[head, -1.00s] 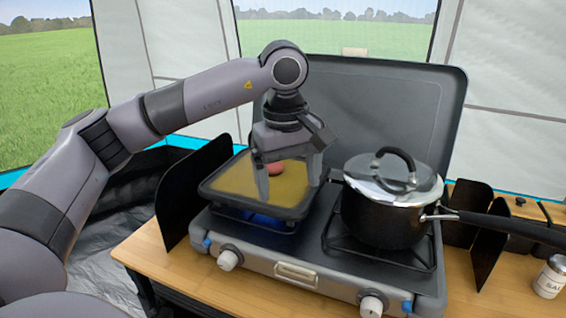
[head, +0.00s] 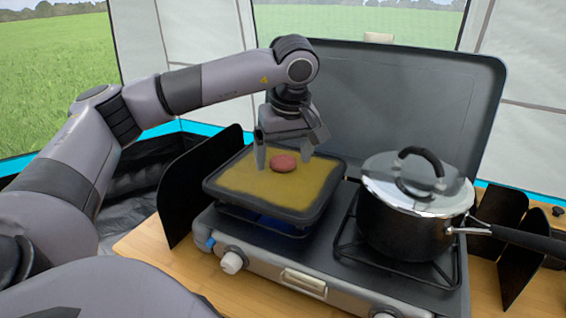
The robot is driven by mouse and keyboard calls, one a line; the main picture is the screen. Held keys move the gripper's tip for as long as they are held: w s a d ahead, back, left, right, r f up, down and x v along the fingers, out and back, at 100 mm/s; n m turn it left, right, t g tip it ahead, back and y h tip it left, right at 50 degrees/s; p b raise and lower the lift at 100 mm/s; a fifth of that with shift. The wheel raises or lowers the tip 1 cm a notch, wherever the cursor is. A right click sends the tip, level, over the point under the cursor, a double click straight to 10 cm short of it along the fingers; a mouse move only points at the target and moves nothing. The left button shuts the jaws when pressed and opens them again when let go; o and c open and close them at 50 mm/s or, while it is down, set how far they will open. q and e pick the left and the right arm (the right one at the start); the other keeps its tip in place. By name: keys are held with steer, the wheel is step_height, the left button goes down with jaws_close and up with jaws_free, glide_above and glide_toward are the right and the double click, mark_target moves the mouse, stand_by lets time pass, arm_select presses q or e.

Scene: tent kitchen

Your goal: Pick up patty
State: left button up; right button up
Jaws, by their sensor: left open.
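The patty (head: 284,163) is a small reddish-brown disc lying in the square dark griddle pan (head: 329,190), toward its back middle on a yellowish cooking surface. The pan sits on the left burner of the camping stove (head: 255,257). My left gripper (head: 284,158) points down over the pan with its fingers apart. It is empty. One finger is left of the patty and the other is to its right. I cannot tell the exact height of the fingertips above the pan. My right gripper is not in view.
A lidded black pot (head: 410,230) stands on the right burner, its long handle (head: 522,241) reaching right. A black windscreen panel (head: 187,190) stands left of the pan. The raised stove lid (head: 400,100) rises behind the arm.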

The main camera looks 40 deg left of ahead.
arm_select(q)
steer(key=shift+f, duration=0.2)
steer(key=c, duration=1.2)
steer(key=shift+o, duration=0.2)
step_height(320, 180, up, 10)
steer(key=p, duration=0.1)
step_height(320, 180, up, 10)
steer(key=p, duration=0.5)
glide_above(285, 162)
